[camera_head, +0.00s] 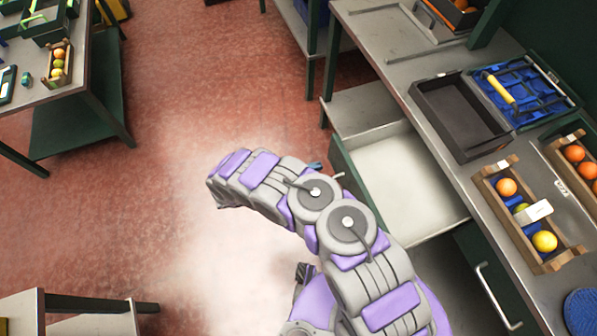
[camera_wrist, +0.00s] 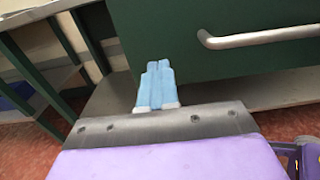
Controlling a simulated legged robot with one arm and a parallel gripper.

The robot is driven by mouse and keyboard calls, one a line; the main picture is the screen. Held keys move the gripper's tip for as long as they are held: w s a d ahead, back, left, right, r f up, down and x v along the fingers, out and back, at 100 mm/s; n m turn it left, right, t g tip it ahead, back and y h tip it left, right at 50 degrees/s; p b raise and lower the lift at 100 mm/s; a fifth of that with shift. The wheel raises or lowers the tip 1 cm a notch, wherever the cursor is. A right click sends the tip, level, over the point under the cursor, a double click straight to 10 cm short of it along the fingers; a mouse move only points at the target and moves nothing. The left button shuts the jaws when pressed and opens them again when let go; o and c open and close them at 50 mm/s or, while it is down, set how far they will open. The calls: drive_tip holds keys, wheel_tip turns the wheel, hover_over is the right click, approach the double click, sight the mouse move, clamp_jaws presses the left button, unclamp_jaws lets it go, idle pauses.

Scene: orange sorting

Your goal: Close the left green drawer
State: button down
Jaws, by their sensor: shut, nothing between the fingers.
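The left green drawer (camera_head: 405,185) is pulled open from under the long grey workbench, and its pale inside shows empty in the head view. Its green front (camera_wrist: 225,62) fills the upper right of the wrist view, with a light metal handle (camera_wrist: 265,37) across it. My gripper (camera_wrist: 158,68) has its pale blue fingers shut together with nothing between them. The fingers point toward the lower left part of the drawer front; I cannot tell whether they touch it. In the head view my arm mostly hides the gripper and part of the drawer front.
The workbench (camera_head: 397,75) carries an empty black tray (camera_head: 457,112), a blue crate (camera_head: 535,92) and wooden boxes of fruit. A second green drawer (camera_head: 482,268) beside the open one is shut. Another table (camera_head: 25,97) stands at the upper left. The red floor at the left is free.

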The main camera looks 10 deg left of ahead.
sight(336, 160)
drive_tip(key=shift+b+x, duration=0.4)
drive_tip(key=shift+x, duration=1.95)
